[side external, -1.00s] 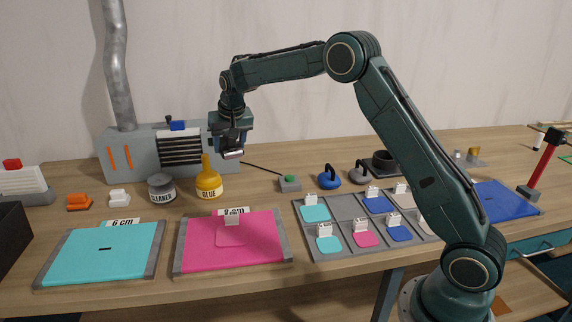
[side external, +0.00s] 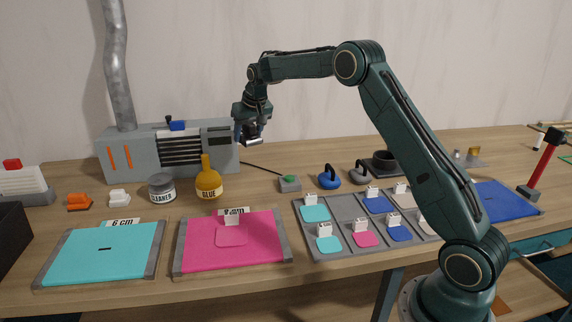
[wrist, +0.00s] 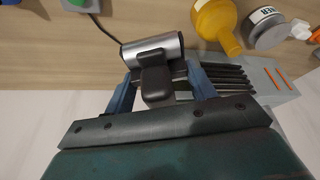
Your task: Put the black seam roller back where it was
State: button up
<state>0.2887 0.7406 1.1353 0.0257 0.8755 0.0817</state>
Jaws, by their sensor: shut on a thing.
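My gripper (side external: 250,128) is shut on the seam roller (side external: 253,142) and holds it high above the bench, in front of the right end of the grey machine. In the wrist view, the roller (wrist: 150,48) is a silver cylinder with a dark block-like handle. The handle sits between the two blue fingers of my gripper (wrist: 158,88), and the cylinder reaches out past the fingertips. A dark open cup-shaped holder (side external: 385,161) stands at the back of the bench, partly hidden by my arm. I cannot tell what is in it.
A yellow glue bottle (side external: 208,184) and cleaner jar (side external: 161,188) stand before the grey machine (side external: 140,150). A patch tray (side external: 347,210) lies in front.

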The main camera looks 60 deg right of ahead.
send_over(250, 188)
jog(key=s, duration=0.1)
notch_tip(250, 188, down, 13)
jog(key=shift+s+a+r, duration=0.1)
jog(key=shift+a+r, duration=0.05)
jog(key=shift+r, duration=0.05)
jog(key=shift+f, duration=2.15)
jog(key=shift+f, duration=0.15)
jog(key=o, duration=1.1)
jog(key=v, duration=1.2)
jog(key=shift+a, duration=0.1)
